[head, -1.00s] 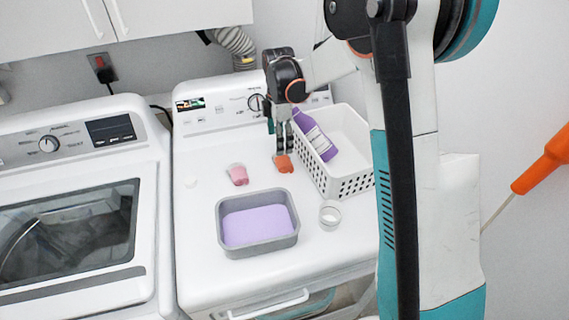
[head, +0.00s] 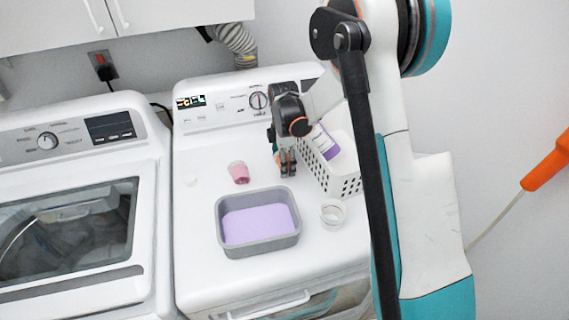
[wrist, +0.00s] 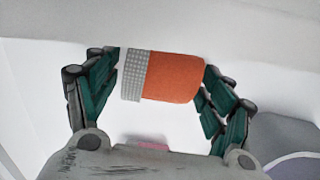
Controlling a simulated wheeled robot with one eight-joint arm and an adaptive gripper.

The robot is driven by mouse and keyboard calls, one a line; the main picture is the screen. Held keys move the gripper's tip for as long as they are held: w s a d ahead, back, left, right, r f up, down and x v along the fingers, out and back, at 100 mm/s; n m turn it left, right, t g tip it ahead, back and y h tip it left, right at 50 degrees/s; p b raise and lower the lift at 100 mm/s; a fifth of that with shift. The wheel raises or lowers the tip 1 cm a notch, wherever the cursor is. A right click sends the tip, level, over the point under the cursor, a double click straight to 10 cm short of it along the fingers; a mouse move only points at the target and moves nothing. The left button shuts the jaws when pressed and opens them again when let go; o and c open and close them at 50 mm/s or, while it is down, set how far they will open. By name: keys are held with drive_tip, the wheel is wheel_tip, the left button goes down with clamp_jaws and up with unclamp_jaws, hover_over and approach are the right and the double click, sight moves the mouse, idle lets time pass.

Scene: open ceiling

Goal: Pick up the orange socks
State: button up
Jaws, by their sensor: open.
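The orange socks (wrist: 175,77), a small orange bundle with a grey cuff at its left end, lie between the two green-padded fingers of my gripper (wrist: 160,80) in the wrist view. The fingers are open, one at either side of the bundle. The left finger is close to the grey cuff and the right finger close to the orange end; I cannot tell whether they touch. In the head view my gripper (head: 287,168) is low over the white machine top and hides nearly all of the socks.
A pink bundle (head: 238,173) lies left of my gripper. A grey tub (head: 259,246) with lavender contents stands in front, a small clear jar (head: 333,214) to its right. A white perforated basket (head: 347,186) holding a purple bottle (head: 326,146) stands close on the gripper's right.

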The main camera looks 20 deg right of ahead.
drive_tip(key=c, duration=1.2)
drive_tip(key=shift+o, duration=0.2)
drive_tip(key=shift+r, duration=0.15)
